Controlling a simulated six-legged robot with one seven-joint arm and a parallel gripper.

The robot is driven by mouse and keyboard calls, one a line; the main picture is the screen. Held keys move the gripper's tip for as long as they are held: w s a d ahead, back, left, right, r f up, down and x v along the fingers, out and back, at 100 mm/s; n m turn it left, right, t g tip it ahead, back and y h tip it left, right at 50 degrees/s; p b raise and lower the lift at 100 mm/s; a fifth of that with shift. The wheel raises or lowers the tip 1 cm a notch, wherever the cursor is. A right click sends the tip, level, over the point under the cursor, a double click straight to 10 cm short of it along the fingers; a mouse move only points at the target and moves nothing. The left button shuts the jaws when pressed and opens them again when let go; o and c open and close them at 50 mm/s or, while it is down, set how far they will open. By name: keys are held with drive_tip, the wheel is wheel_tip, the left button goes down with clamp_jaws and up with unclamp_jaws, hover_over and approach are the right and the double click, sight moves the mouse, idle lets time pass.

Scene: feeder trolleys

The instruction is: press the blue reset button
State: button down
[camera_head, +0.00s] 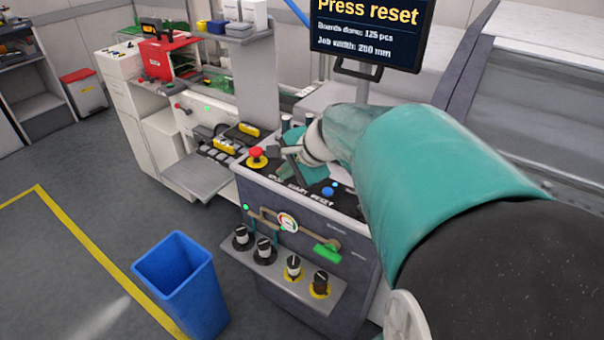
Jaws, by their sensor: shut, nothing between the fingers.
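The blue reset button (328,191) sits on the sloped dark top of the control panel (303,198), near its front edge above the word RESET. A second blue button shows just beside it, partly behind my arm. A red mushroom button (256,155) on a yellow base stands at the panel's left end. My gripper (290,164) is over the panel, between the red button and the blue reset button, left of and apart from the blue one. It is shut and empty. My teal arm covers the panel's right side.
A screen (368,28) above the panel reads "Press reset". A shelf (285,285) with several dark knobs juts from the panel front. A blue bin (183,283) stands on the floor at front left. A white machine (190,140) is behind left.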

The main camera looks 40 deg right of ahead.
sight(331, 192)
drive_tip(key=d+f+m+t, duration=0.1)
drive_tip(key=d+m, duration=0.3)
drive_tip(key=d, duration=0.3)
drive_tip(key=w+d+f+m+h, duration=0.1)
drive_tip(key=d+f+m, duration=0.1)
drive_tip(key=d+m, duration=0.3)
drive_tip(key=d, duration=0.3)
drive_tip(key=shift+w+t+h, duration=0.25)
drive_tip(key=shift+t+h, duration=0.05)
drive_tip(key=shift+t, duration=0.1)
drive_tip(key=shift+d+f, duration=0.1)
drive_tip(key=shift+f, duration=0.1)
drive_tip(key=shift+f, duration=4.35)
drive_tip(key=shift+f, duration=0.4)
drive_tip(key=shift+f, duration=0.45)
drive_tip(key=shift+r, duration=0.85)
